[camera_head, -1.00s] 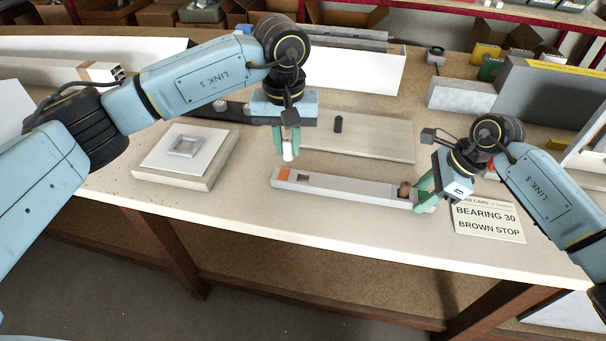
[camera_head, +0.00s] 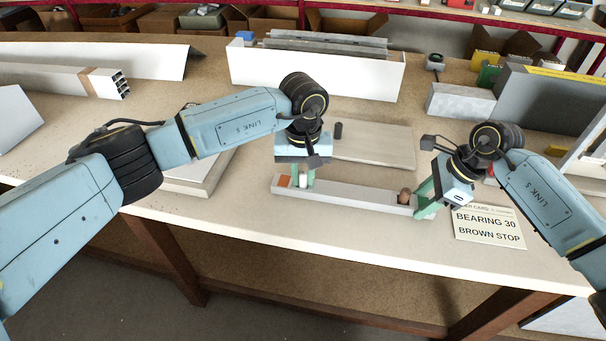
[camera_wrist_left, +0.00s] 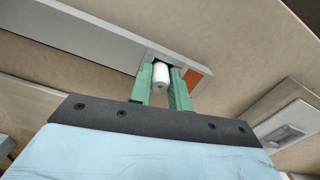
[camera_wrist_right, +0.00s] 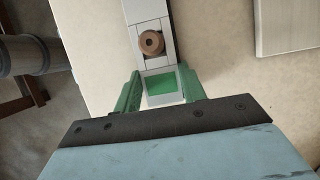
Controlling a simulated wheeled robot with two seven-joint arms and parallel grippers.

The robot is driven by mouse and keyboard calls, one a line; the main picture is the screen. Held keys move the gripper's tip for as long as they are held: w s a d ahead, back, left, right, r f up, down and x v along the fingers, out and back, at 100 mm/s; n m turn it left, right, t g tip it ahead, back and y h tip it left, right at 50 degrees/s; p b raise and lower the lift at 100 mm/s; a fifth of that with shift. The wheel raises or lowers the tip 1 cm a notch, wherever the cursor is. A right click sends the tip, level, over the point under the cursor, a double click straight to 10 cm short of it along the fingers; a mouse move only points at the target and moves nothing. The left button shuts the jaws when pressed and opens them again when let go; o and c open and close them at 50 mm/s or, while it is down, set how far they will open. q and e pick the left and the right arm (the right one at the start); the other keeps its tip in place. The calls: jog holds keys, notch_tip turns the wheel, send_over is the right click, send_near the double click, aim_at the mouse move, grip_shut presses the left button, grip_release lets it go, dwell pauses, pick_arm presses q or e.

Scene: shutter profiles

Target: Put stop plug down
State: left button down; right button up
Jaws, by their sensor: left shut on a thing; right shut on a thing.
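My left gripper (camera_head: 303,180) is shut on a small white cylindrical plug (camera_wrist_left: 161,76). It holds the plug upright at the left end of a long pale grey profile (camera_head: 350,194), over or in a dark opening beside an orange patch (camera_wrist_left: 193,77). Whether the plug touches the opening is hard to tell. My right gripper (camera_wrist_right: 161,88) is shut on the profile's right end, its fingers on both sides of a green patch (camera_wrist_right: 161,83). A round brown stop (camera_wrist_right: 151,42) with a centre hole sits in the profile near that end; it also shows in the head view (camera_head: 404,195).
An order card (camera_head: 487,225) reading "BEARING 30 BROWN STOP" lies at the right. A pale board (camera_head: 375,148) with a small dark cylinder (camera_head: 338,130) lies behind the profile. A white box (camera_head: 310,72) stands further back. The table's front edge is near the profile.

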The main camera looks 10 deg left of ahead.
aim_at(303, 173)
pick_arm(q)
jog(key=shift+f, duration=0.3)
jog(key=shift+s+a+f, duration=0.1)
jog(key=shift+s+f, duration=0.2)
jog(key=shift+f, duration=0.3)
pick_arm(e)
jog(key=shift+s+a+r, duration=0.15)
jog(key=shift+s+r, duration=0.1)
pick_arm(q)
jog(key=c, duration=1.4)
grip_release()
jog(key=shift+o, duration=0.4)
jog(key=shift+w+r, duration=0.15)
jog(key=shift+r, duration=0.4)
pick_arm(e)
jog(key=shift+w, duration=0.1)
pick_arm(q)
notch_tip(303, 173, up, 12)
jog(key=shift+w+r, duration=0.15)
jog(key=shift+r, duration=0.05)
pick_arm(e)
jog(key=shift+w+f, duration=0.1)
jog(key=shift+f, duration=0.2)
jog(key=o, duration=1.3)
jog(key=shift+c, duration=0.2)
